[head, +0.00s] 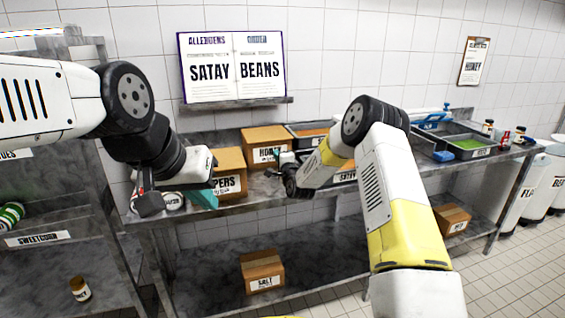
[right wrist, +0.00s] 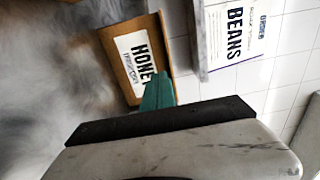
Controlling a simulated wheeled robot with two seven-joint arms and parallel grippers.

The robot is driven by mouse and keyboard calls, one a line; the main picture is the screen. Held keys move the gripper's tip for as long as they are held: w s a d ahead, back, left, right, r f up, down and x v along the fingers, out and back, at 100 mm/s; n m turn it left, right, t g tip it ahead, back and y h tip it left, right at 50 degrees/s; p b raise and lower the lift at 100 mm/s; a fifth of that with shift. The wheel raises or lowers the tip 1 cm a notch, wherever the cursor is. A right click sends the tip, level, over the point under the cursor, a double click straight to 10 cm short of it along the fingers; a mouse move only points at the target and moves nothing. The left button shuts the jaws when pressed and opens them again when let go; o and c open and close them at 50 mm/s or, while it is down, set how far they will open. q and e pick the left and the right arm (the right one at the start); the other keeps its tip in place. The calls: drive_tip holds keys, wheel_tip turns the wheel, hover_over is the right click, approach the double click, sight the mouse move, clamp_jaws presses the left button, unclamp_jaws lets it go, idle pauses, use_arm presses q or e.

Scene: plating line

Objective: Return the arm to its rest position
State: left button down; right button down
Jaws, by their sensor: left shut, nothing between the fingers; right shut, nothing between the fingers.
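My left arm comes in from the left, and its gripper (head: 203,197) hangs over the left end of the shelf, in front of a cardboard box whose label ends in "PERS" (head: 231,163). My right arm reaches up over the shelf from the lower right. Its gripper (head: 281,164) is near the honey box (head: 266,139), partly hidden by its own wrist. In the right wrist view the teal fingers (right wrist: 157,92) are together with nothing between them. The honey box (right wrist: 128,50) shows just beyond them; I cannot tell whether they touch it.
Trays with orange (head: 312,132) and green (head: 468,144) contents stand on the shelf. An order board (head: 233,67) hangs above. A salt box (head: 262,271) sits on the lower shelf. A sweetcorn rack (head: 40,239) is at the left. White bins (head: 525,190) stand at the right.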

drive_tip(key=s+d+r+n+g+h, duration=0.1)
drive_tip(key=s+d+r+n+g, duration=0.2)
drive_tip(key=s+d+r+n, duration=0.65)
drive_tip(key=s+d+r+g+h, duration=0.25)
drive_tip(key=s+r, duration=0.45)
drive_tip(key=s, duration=0.7)
drive_tip(key=s+d+n+g, duration=0.2)
drive_tip(key=s, duration=1.2)
drive_tip(key=s+d+n+g, duration=0.3)
drive_tip(key=s, duration=1.2)
drive_tip(key=shift+s+d+f, duration=0.2)
drive_tip(key=shift+n+g, duration=0.25)
